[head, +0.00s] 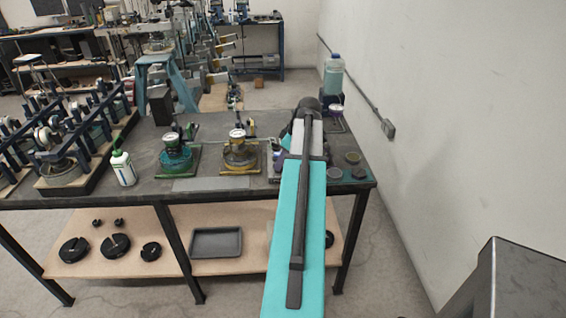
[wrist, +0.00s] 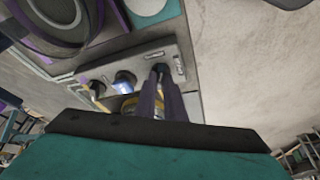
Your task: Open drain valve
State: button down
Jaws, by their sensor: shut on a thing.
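A grey panel (wrist: 178,58) with pale labels shows in the wrist view. It carries a small blue fitting (wrist: 123,78), a pale fitting (wrist: 97,87) to its left and a small dark blue handle (wrist: 160,68) beside a label. My gripper's dark fingers (wrist: 162,76) reach up to this handle and are closed on it. The handle seems to be the drain valve's, but its label is too small to read. The fingers hide most of it. In the head view my teal arm covers the gripper and most of this unit.
The dark workbench (head: 150,190) holds two gauge pots, one teal (head: 175,158) and one yellow (head: 240,156), and a white bottle (head: 123,168). Round dark discs (head: 353,158) lie right of my arm. A wall (head: 450,120) stands close on the right. A blue bottle (head: 333,72) stands behind.

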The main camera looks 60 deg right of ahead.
jog(key=m, duration=0.1)
jog(key=m+h, duration=0.1)
jog(key=m, duration=0.1)
jog(key=m+h+b, duration=0.1)
jog(key=m, duration=0.1)
jog(key=shift+w+a, duration=0.2)
jog(key=shift+a, duration=0.1)
jog(key=shift+w+r+m+g+h, duration=0.1)
jog(key=shift+m+g+h, duration=0.2)
jog(key=shift+m, duration=0.8)
jog(key=shift+w+m+g+h, duration=0.1)
jog(key=shift+m+h, duration=0.3)
jog(key=shift+m, duration=0.7)
jog(key=shift+s, duration=0.1)
jog(key=c, duration=1.8)
grip_release()
jog(key=shift+c, duration=0.2)
jog(key=shift+s, duration=0.15)
